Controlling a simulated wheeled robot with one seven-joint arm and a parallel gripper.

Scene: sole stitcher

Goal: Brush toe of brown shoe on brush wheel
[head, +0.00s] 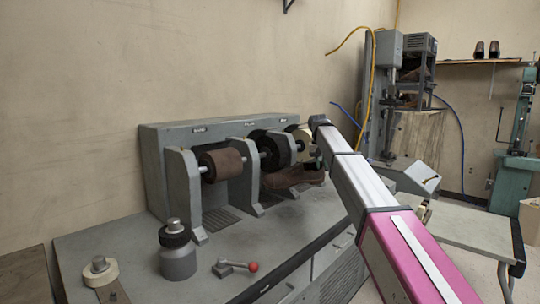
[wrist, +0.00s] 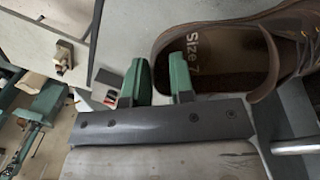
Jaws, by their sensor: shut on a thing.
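The brown shoe (head: 290,178) is in the middle of the head view, under and close to the black wheel (head: 275,150) of the grey machine. I cannot tell whether its toe touches the wheel. In the wrist view the brown shoe (wrist: 268,95) shows its open collar, laces and an insole marked "Size 7". My gripper (wrist: 160,68) has two green fingers, one outside and one inside the heel wall, shut on it. In the head view my arm hides most of the gripper.
A brown wheel (head: 223,163) is left of the black one and a pale wheel (head: 301,140) right, with grey uprights between. A press (head: 388,55) stands behind right.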

